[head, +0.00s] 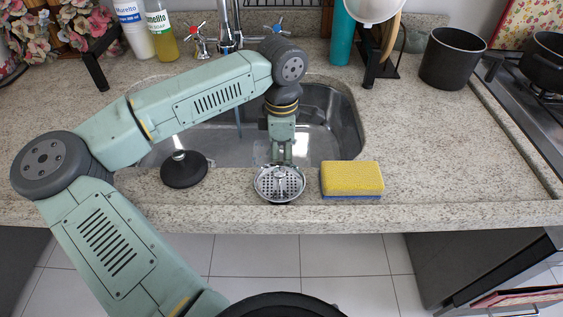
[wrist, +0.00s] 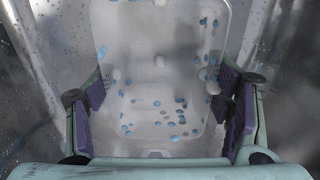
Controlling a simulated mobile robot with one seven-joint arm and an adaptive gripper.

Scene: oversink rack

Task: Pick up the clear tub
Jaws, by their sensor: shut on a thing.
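The clear tub (wrist: 160,95) fills the middle of the wrist view. It is see-through, with blue and whitish specks showing on or through it. My gripper (wrist: 162,100) has a purple-padded finger on each side of the tub and is shut on it, the fingers held well apart by its width. In the head view, my gripper (head: 281,153) points down at the front part of the sink, above the steel strainer.
The steel sink (head: 335,105) surrounds my gripper. On its front ledge are a black round stopper (head: 184,172), a metal strainer (head: 279,184) and a yellow sponge (head: 352,178). Bottles (head: 160,32) and taps (head: 198,40) stand behind.

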